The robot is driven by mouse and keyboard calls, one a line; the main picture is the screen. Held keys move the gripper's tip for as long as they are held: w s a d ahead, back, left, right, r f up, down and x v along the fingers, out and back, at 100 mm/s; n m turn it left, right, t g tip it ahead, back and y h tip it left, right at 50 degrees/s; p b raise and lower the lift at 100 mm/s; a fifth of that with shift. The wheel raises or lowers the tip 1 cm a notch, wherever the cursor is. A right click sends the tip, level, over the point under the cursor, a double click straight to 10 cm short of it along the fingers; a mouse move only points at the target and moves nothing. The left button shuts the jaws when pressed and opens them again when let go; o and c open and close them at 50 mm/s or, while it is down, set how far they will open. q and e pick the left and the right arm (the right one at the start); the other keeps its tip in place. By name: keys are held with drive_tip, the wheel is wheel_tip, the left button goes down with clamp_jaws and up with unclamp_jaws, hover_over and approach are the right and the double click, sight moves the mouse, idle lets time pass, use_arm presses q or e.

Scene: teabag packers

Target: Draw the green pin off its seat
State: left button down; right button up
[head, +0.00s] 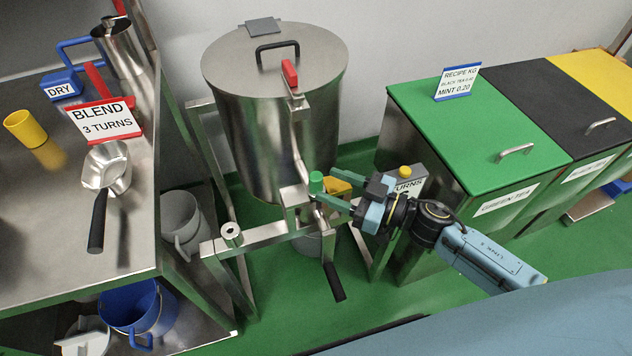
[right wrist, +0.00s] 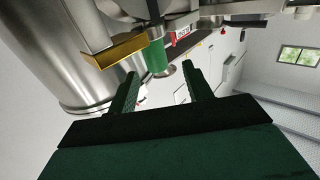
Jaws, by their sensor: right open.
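The green pin (head: 316,182) stands in the steel bracket (head: 294,197) at the front of the drum (head: 265,130). Its green grip also shows in the right wrist view (right wrist: 155,52), with a round metal end beside it. My right gripper (head: 325,185) comes in from the right with its fingers pointed at the pin. In the right wrist view my right gripper (right wrist: 160,82) is open and empty, and the pin lies just beyond the fingertips, roughly between them. I cannot tell whether a finger touches it. My left gripper is out of view.
A yellow part (head: 336,186) sits close behind the pin. A crank with a black handle (head: 334,281) hangs below. A green-lidded bin (head: 470,130) stands to the right, a steel bench (head: 60,210) with a scoop (head: 106,168) to the left.

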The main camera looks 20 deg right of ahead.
sight(322, 181)
drive_tip(key=x, duration=0.4)
drive_tip(key=shift+w+d+f+b, duration=0.15)
drive_tip(key=shift+b, duration=0.15)
drive_tip(key=shift+w+a, duration=0.25)
drive_tip(key=shift+a, duration=0.1)
drive_tip(key=c, duration=1)
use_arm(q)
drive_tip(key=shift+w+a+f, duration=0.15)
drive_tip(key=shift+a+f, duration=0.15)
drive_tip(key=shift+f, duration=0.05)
use_arm(e)
drive_tip(key=shift+c, duration=0.2)
